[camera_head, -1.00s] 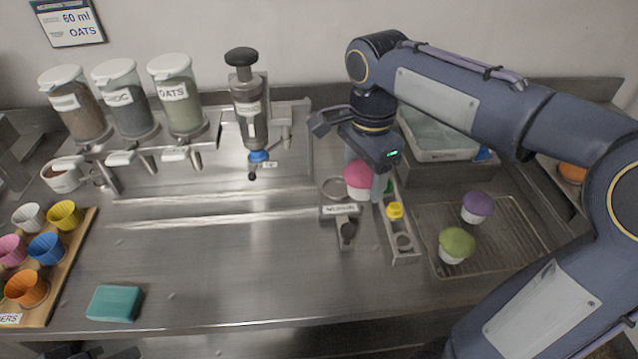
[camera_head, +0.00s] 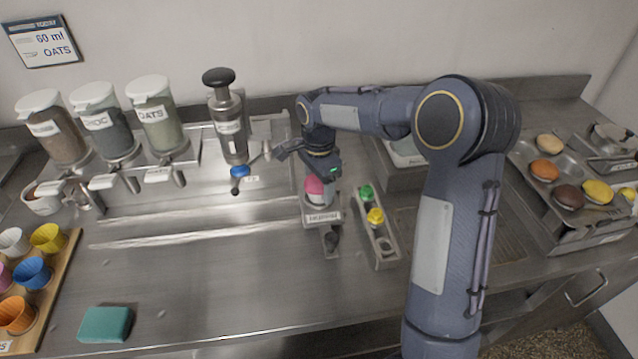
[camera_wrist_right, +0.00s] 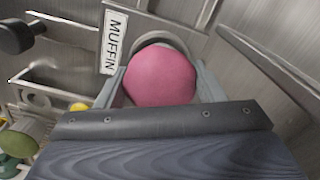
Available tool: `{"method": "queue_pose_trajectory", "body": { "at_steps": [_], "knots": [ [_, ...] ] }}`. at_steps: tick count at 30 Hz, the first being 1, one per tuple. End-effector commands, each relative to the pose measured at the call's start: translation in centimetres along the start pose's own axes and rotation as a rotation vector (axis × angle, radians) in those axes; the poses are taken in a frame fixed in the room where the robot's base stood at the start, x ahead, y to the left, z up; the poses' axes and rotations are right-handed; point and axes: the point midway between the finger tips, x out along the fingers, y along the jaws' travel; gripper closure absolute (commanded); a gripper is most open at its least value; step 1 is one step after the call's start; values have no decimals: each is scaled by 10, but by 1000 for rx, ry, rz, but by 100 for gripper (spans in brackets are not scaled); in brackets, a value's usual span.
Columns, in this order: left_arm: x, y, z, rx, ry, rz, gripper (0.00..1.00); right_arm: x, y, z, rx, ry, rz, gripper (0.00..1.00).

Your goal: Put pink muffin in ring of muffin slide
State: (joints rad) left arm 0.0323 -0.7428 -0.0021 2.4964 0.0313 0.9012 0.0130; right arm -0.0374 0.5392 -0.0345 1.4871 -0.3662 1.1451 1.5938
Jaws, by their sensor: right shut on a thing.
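The pink muffin (camera_head: 314,186) is in my right gripper (camera_head: 319,192), over the ring end of the muffin slide (camera_head: 322,217). In the right wrist view the pink muffin (camera_wrist_right: 160,77) sits between both fingers, and the curved ring (camera_wrist_right: 165,38) shows just beyond it. The slide's label (camera_wrist_right: 115,40) is beside it. The muffin hides most of the ring, so I cannot tell whether it is inside or just above. My left gripper is not in view.
A narrow rack with green and yellow pieces (camera_head: 376,216) stands right of the slide. A press with a black knob (camera_head: 227,115) and dispensers (camera_head: 157,115) stand at the back left. A muffin tray (camera_head: 573,224) is at the right. The counter's front middle is clear.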

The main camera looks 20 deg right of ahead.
Motion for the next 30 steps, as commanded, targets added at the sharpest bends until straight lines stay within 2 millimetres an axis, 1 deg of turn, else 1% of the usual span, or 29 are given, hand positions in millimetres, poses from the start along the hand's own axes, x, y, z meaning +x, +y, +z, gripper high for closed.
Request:
{"method": "queue_pose_trajectory", "body": {
  "at_steps": [3,9,13,14,18,19,26,30],
  "knots": [
    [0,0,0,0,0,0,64,6,0,0,1,0,-1,50],
    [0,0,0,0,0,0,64,6,0,0,1,0,-1,50],
    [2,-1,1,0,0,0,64,10,0,0,0,0,-1,50],
    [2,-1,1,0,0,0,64,10,0,0,0,0,-1,36],
    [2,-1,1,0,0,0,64,9,0,0,0,0,-1,18],
    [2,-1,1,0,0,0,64,9,0,0,0,0,-1,16],
    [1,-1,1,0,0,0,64,9,0,0,1,0,-1,16],
    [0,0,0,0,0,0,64,2,0,0,1,1,-3,16]
  ]
}}
